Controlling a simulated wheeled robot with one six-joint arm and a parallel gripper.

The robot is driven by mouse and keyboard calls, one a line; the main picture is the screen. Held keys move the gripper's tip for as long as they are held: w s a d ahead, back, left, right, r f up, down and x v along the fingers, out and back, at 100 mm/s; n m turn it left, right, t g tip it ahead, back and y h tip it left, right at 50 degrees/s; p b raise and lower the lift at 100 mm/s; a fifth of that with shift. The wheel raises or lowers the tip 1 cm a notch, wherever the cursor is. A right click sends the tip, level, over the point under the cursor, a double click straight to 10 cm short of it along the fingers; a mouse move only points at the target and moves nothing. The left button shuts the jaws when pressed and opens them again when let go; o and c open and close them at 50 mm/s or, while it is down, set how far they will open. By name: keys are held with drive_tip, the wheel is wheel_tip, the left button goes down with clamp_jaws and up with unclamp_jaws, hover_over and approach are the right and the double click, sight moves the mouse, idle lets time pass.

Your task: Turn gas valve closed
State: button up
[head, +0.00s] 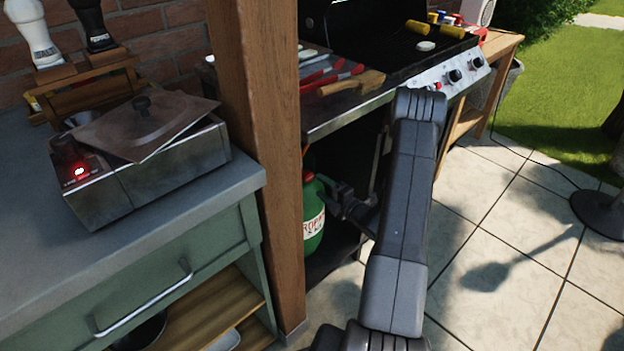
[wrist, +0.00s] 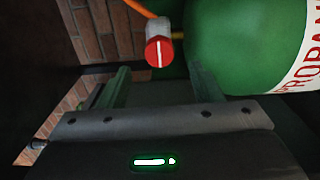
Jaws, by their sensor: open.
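The green propane bottle (head: 313,216) stands under the grill, partly hidden by the wooden post and my arm. It also fills the upper right of the wrist view (wrist: 235,50). The gas valve is a red knob (wrist: 158,52) with a white line running up and down on its face. It sits left of the bottle, with an orange hose (wrist: 140,9) above it. My gripper (wrist: 160,80) is open, with its fingers apart below and on either side of the knob; nothing is between them. In the head view my gripper (head: 335,192) reaches under the grill beside the bottle.
The wooden post (head: 255,130) stands close left of my arm. The grill's side shelf (head: 330,112) with utensils lies above my gripper. A brick wall (wrist: 95,25) is behind the valve. The tiled floor (head: 510,240) at right is mostly clear.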

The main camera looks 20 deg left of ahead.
sight(309, 178)
drive_tip(key=v, duration=0.6)
drive_tip(key=shift+d+p, duration=0.25)
drive_tip(key=shift+p, duration=0.05)
drive_tip(key=shift+a, duration=0.15)
drive_tip(key=b+x, duration=0.1)
drive_tip(key=x, duration=1.2)
drive_tip(key=shift+a+b, duration=0.35)
drive_tip(key=shift+b, duration=0.05)
